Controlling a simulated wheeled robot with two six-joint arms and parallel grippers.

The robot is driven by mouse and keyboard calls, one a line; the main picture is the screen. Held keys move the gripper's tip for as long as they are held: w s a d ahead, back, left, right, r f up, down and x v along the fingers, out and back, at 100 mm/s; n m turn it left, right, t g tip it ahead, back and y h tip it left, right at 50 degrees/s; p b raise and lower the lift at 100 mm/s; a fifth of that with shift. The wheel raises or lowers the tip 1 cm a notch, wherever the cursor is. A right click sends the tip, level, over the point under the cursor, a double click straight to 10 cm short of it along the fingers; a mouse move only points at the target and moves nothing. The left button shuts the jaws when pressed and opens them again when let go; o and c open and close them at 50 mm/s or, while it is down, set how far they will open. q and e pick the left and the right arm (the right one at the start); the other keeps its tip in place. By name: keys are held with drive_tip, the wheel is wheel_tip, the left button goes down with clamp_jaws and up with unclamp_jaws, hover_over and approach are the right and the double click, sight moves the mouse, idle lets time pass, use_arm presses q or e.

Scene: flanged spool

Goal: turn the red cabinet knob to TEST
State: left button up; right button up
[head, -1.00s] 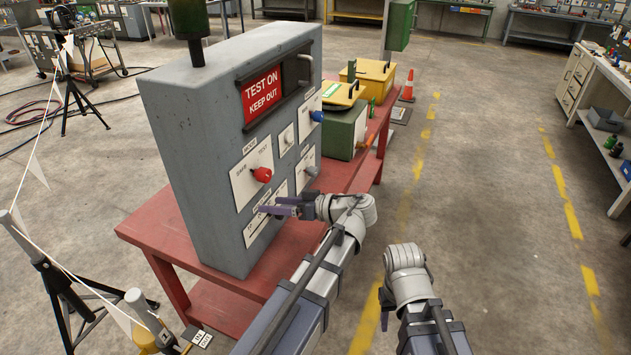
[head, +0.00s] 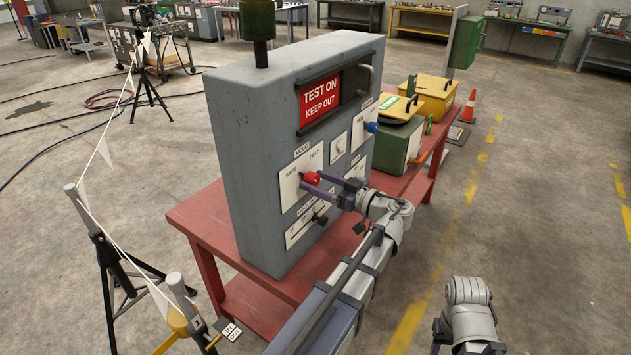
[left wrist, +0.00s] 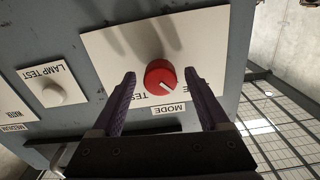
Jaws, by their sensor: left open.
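The red knob (head: 311,178) is on the white MODE plate (head: 289,188) of the grey cabinet (head: 240,150), with SAFE at left and TEST at right. My left gripper (head: 325,186) is open in front of the plate, at the knob. In the left wrist view the picture is upside down; the knob (left wrist: 160,76) appears between the two spread purple fingers, with a gap on each side. Its white mark points toward the SAFE side. My right arm shows at lower right; only a dark bit, perhaps its gripper (head: 437,334), shows.
A black knob (head: 319,219) is below the red one, and a blue knob (head: 371,127) is at upper right. The lamp test button (left wrist: 54,93) is beside the MODE plate. The cabinet stands on a red table (head: 205,222). A rope barrier (head: 110,155) stands at left.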

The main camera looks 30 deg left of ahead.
use_arm(q)
drive_tip(key=shift+a, duration=0.55)
clamp_jaws()
